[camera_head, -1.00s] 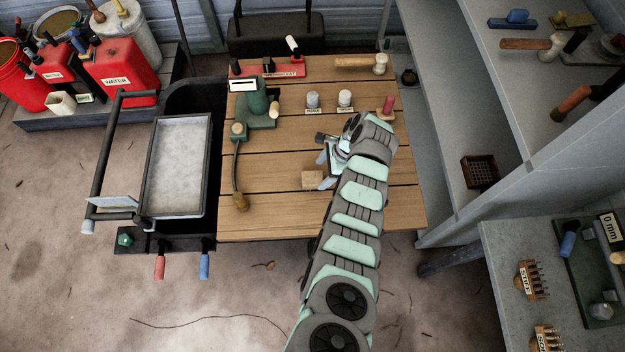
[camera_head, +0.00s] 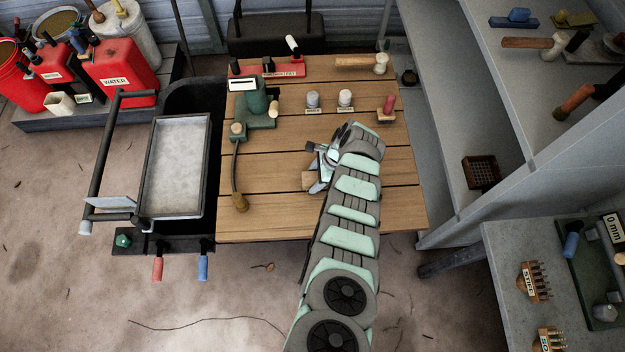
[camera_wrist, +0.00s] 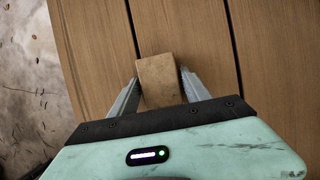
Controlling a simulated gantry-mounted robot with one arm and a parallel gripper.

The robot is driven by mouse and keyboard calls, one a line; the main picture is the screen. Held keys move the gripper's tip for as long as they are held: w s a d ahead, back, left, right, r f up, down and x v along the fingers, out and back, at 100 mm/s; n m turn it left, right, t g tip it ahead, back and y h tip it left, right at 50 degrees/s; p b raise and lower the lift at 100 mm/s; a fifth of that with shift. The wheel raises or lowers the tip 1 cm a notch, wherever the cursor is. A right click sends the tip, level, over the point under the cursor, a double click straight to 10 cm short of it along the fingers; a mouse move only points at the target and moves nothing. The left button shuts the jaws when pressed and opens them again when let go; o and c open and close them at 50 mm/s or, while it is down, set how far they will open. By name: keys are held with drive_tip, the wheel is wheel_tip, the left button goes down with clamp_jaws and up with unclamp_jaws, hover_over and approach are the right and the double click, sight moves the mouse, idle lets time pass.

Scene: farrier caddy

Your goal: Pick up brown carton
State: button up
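The brown carton (camera_head: 307,181) is a small plain block on the wooden slatted table, left of my gripper (camera_head: 316,173) in the head view and partly hidden by it. In the wrist view the carton (camera_wrist: 157,78) lies between my two fingers (camera_wrist: 160,76), one on each side of it. The fingers are spread, with their tips close beside the carton's sides. Whether either tip touches it is hard to tell. The carton appears to rest on the table.
Two small labelled containers (camera_head: 329,100) and a red-topped item (camera_head: 387,107) stand farther back. A grey tray (camera_head: 178,170) is left of the table (camera_head: 270,222). The table's front part is mostly clear.

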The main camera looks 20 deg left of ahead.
sight(314, 179)
clamp_jaws()
idle(0.4)
drive_tip(key=shift+r, duration=0.15)
wheel_tip(314, 179, up, 20)
drive_tip(key=p, duration=0.7)
drive_tip(key=shift+c, duration=1.1)
unclamp_jaws()
clamp_jaws()
